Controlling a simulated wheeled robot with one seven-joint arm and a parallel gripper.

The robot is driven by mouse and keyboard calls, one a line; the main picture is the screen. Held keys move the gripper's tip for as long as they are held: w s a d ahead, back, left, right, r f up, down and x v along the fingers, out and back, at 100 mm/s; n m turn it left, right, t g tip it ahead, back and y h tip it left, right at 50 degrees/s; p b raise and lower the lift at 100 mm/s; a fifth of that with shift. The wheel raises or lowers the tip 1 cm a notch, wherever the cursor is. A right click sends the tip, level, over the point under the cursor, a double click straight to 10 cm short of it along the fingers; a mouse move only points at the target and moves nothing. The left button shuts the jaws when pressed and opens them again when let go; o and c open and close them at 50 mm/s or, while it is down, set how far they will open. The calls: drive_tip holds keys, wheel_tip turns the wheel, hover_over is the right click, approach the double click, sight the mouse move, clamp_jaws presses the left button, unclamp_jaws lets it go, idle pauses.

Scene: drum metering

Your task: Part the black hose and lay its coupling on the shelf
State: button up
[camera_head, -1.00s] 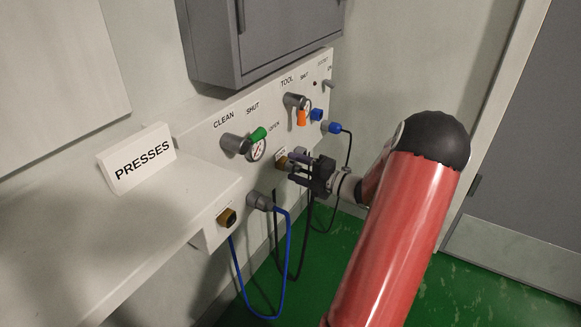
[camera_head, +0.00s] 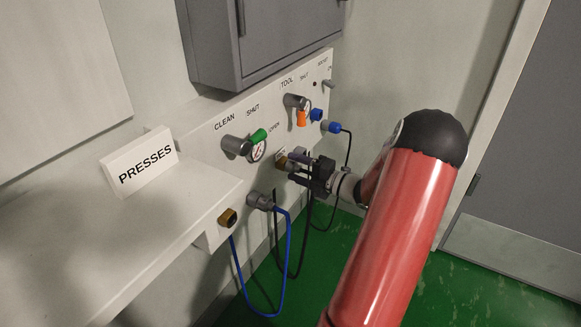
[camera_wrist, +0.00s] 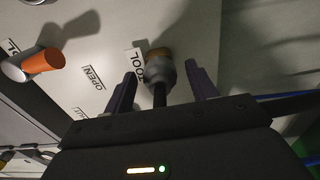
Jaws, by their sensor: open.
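In the wrist view, a grey coupling (camera_wrist: 160,75) sits against a brass fitting (camera_wrist: 157,53) on the panel, beside a "TOOL" label. The black hose (camera_wrist: 159,96) runs back from the coupling. My gripper (camera_wrist: 161,88) is open, with one purple finger on each side of the coupling and a visible gap to both. In the head view, my gripper (camera_head: 297,170) is at the panel by the brass fitting (camera_head: 282,162), largely hiding the coupling. The black hose (camera_head: 289,262) hangs in a loop below. The white shelf (camera_head: 110,245) is at the left.
The panel has a green-handled valve (camera_head: 258,136) under "CLEAN" and an orange-handled valve (camera_head: 301,118) under "TOOL". A blue hose (camera_head: 240,290) hangs from a grey coupling (camera_head: 260,201). A "PRESSES" sign (camera_head: 140,163) stands on the shelf. A grey cabinet (camera_head: 265,40) hangs above.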

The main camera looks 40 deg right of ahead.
sight(301, 169)
drive_tip(key=shift+p, duration=0.7)
clamp_jaws()
drive_tip(key=shift+p+v, duration=1.95)
drive_tip(key=shift+v, duration=1.1)
drive_tip(key=shift+s, duration=0.1)
drive_tip(key=p+v, duration=0.1)
drive_tip(key=v, duration=0.2)
drive_tip(key=shift+s+d, duration=0.15)
drive_tip(key=shift+s, duration=0.2)
